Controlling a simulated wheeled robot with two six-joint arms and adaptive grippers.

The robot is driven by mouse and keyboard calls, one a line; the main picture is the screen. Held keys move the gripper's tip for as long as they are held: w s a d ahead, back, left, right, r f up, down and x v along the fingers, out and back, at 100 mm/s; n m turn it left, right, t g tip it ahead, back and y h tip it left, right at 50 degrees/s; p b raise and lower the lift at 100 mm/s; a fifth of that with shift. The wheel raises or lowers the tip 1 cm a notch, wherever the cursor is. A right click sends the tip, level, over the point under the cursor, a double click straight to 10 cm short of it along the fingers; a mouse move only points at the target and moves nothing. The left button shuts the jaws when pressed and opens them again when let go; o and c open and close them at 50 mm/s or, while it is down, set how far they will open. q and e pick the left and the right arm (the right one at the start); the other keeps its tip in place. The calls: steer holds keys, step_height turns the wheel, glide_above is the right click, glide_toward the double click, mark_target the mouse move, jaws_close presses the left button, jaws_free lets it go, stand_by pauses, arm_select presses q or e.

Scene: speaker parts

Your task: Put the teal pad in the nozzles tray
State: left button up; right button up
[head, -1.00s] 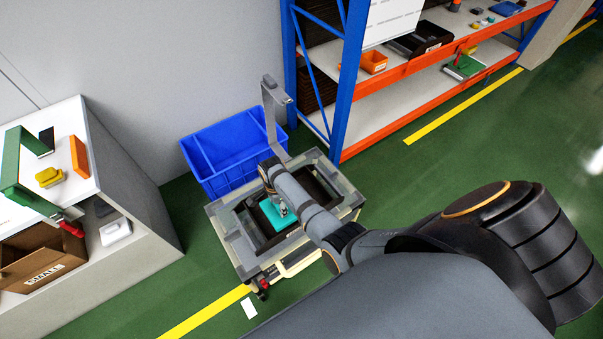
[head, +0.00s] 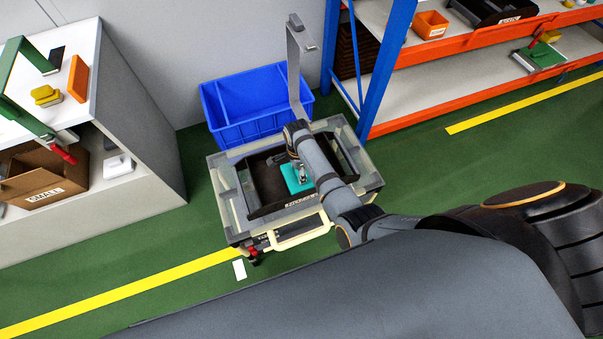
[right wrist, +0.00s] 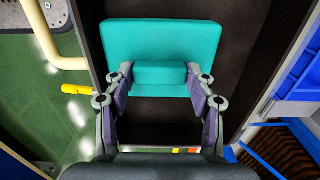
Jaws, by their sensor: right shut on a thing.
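The teal pad (head: 292,184) has a raised teal block on its flat plate. My right gripper (head: 303,174) is shut on that block. In the right wrist view the gripper (right wrist: 160,82) has one finger on each side of the block, and the pad's flat plate (right wrist: 160,42) extends beyond it. The pad is over the dark floor of a black tray (head: 262,192), within its walls in the head view. Whether it touches the floor I cannot tell. The tray has a small label on its front, too small to read surely. My left gripper is not in view.
The tray stands on a grey-framed cart (head: 229,205) with a cream handle. A blue bin (head: 240,133) is behind it. A blue and orange shelf rack (head: 375,85) stands to the right, and a white cabinet (head: 135,130) to the left.

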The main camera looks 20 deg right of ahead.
steer(key=shift+f, duration=0.25)
steer(key=shift+r, duration=0.15)
steer(key=shift+a, duration=0.15)
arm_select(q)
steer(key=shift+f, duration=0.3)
arm_select(e)
steer(key=o, duration=0.9)
steer(key=shift+o, duration=0.2)
steer(key=shift+r+p, duration=0.25)
steer(key=shift+p, duration=0.25)
arm_select(q)
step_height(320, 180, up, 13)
steer(key=p, duration=1.2)
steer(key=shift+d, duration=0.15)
arm_select(e)
step_height(320, 180, up, 12)
steer(key=shift+f, duration=0.25)
